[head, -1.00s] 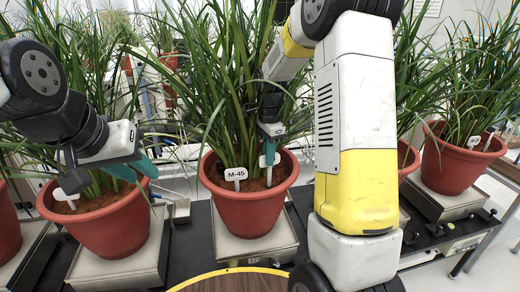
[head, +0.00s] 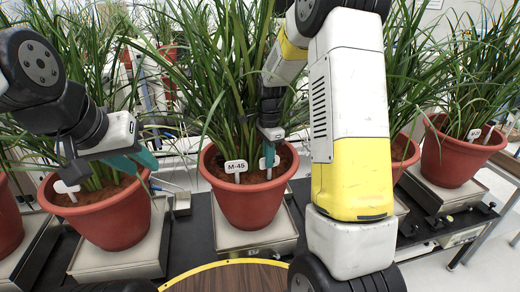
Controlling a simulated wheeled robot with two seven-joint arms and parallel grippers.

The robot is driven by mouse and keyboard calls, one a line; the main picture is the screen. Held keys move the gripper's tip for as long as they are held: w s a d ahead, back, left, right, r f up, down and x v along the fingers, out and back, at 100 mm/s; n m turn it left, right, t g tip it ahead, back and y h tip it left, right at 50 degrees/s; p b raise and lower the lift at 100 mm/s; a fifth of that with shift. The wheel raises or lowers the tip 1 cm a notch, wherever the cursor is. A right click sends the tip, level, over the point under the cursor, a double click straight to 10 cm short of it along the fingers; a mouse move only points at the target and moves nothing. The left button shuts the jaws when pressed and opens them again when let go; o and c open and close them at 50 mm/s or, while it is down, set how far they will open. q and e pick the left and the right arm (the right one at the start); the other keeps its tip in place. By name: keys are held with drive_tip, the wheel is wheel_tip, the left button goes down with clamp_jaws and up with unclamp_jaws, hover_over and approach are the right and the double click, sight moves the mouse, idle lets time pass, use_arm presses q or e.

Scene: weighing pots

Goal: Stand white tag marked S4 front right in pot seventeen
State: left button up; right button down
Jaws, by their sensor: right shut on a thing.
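The middle red pot (head: 250,207) stands on a scale plate and holds a tall grassy plant and brown soil. A white tag marked M-45 (head: 236,167) stands upright at its front. My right gripper (head: 269,145) points down into the pot's front right, shut on a second white tag (head: 268,163). That tag is beside the M-45 tag, its stake close to or in the soil; its marking is not readable. My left gripper (head: 138,161) hangs by the right rim of the left pot (head: 110,218); its jaw opening is unclear. The pot number is not readable.
The left pot has its own white tag (head: 66,188). More potted plants stand at the right, one red pot (head: 457,160) with tags. Scales (head: 256,238) sit on a dark bench. A round wooden top (head: 225,278) lies in front. My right arm hides the area right of the middle pot.

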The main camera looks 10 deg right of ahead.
drive_tip(key=c, duration=1.5)
unclamp_jaws()
wheel_tip(320, 180, up, 8)
drive_tip(key=shift+f, duration=0.15)
drive_tip(key=s+r+n+t, duration=0.2)
drive_tip(key=s+r+n, duration=0.2)
drive_tip(key=s, duration=0.4)
drive_tip(key=s+a+r+n+t+y, duration=0.1)
drive_tip(key=s+r+n+t, duration=0.1)
drive_tip(key=s+n, duration=0.4)
drive_tip(key=s+r+n+t+y, duration=0.1)
drive_tip(key=s+r+n+t, duration=0.1)
drive_tip(key=s+r+n, duration=0.3)
drive_tip(key=shift+s+a+r, duration=0.15)
drive_tip(key=shift+s+a, duration=0.05)
drive_tip(key=shift+s, duration=0.95)
drive_tip(key=shift+s+a+r, duration=0.15)
drive_tip(key=shift+s, duration=1)
